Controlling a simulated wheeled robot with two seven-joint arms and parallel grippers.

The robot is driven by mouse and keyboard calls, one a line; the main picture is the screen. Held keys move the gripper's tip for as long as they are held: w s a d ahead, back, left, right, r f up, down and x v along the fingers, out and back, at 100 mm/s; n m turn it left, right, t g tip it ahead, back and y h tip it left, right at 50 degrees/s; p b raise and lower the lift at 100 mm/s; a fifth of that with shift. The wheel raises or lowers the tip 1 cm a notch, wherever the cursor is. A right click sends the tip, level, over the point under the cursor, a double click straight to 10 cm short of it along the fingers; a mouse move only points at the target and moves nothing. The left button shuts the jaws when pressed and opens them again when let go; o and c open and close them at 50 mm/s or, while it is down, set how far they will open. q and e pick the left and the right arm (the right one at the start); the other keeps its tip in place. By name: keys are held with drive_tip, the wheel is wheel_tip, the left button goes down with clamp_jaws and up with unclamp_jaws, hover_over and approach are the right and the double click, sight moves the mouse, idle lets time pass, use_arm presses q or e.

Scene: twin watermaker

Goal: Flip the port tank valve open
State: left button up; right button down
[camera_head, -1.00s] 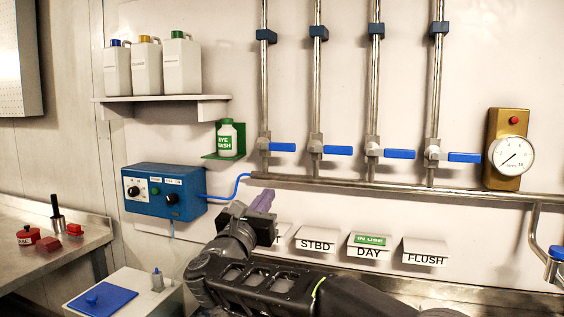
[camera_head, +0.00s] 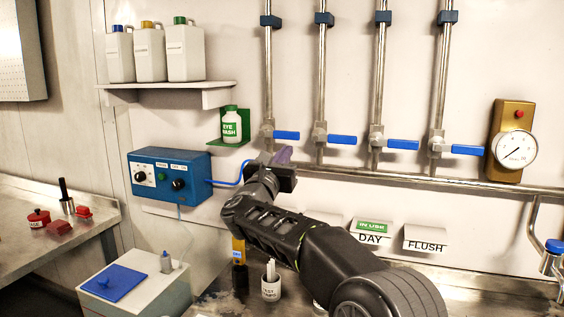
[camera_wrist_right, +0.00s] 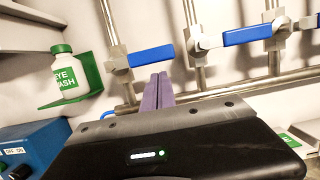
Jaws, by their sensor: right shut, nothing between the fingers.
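The leftmost valve in the row, taken as the port tank valve, has a blue handle (camera_head: 286,135) pointing right, across its vertical pipe. In the right wrist view its handle (camera_wrist_right: 152,56) is just beyond the fingers. My right gripper (camera_head: 283,155) is shut and empty, its purple fingers (camera_wrist_right: 158,88) together just below the handle. I cannot tell whether the fingertips touch it. My arm hides the label under this valve. My left gripper is out of view.
Several similar valves stand to the right, the nearest with a blue handle (camera_head: 342,140). A horizontal pipe (camera_head: 400,179) runs below. The eye wash bottle (camera_head: 231,125) on its green bracket and the blue control box (camera_head: 168,175) are to the left.

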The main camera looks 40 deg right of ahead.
drive_tip(key=shift+r, duration=0.5)
drive_tip(key=shift+s+d+r+n, duration=0.15)
drive_tip(key=shift+r+n, duration=0.25)
drive_tip(key=shift+n, duration=0.4)
drive_tip(key=n, duration=0.1)
drive_tip(key=r+n+t+y, duration=0.1)
drive_tip(key=shift+s+d+r+n, duration=0.15)
drive_tip(key=shift+r+n, duration=0.15)
drive_tip(key=shift+n, duration=0.1)
wheel_tip(320, 180, up, 7)
drive_tip(key=n+t+y+p, duration=0.1)
drive_tip(key=n+y+p, duration=0.2)
drive_tip(key=n+p, duration=0.85)
hover_over(290, 137)
drive_tip(key=w+a, duration=0.1)
drive_tip(key=a, duration=0.2)
drive_tip(key=shift+w+a+r+n, duration=0.4)
drive_tip(key=shift+w+a, duration=0.25)
drive_tip(key=shift+w, duration=0.1)
drive_tip(key=shift+r, duration=0.1)
